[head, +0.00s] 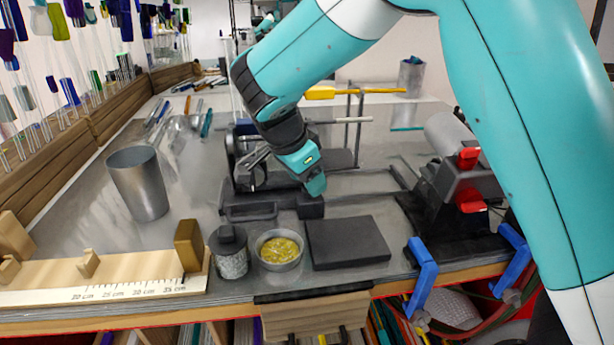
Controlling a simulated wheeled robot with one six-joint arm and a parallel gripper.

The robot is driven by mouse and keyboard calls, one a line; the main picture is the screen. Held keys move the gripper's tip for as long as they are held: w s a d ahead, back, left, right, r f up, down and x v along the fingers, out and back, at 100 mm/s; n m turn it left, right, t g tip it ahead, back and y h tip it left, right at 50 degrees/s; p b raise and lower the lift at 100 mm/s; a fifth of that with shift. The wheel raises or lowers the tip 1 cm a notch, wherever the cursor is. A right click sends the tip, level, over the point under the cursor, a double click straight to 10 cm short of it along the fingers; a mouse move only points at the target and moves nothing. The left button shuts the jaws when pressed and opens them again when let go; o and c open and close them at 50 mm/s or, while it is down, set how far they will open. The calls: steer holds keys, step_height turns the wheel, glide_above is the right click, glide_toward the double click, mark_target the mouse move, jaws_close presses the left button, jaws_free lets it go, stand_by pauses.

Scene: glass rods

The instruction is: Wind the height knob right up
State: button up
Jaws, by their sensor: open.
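My gripper (280,182) is in the middle of the bench, reaching down and forward over a dark grey metal apparatus (250,209). Its jaws are open, and I see nothing held between them. A round dark wheel-like part (231,148) shows just left of my gripper, but I cannot tell whether it is the height knob. My gripper and wrist hide much of the apparatus behind them. I cannot tell whether a finger touches any part of it.
A metal cup (138,184) stands at left. A dish of yellow material (279,250), a lidded jar (229,252) and a dark slab (347,242) line the front. A black machine with red parts (461,190) stands right. Blue clamps (421,276) grip the front edge.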

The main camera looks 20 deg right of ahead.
steer(key=shift+f, duration=0.15)
steer(key=shift+c, duration=0.4)
steer(key=c, duration=0.9)
steer(key=shift+o, duration=0.2)
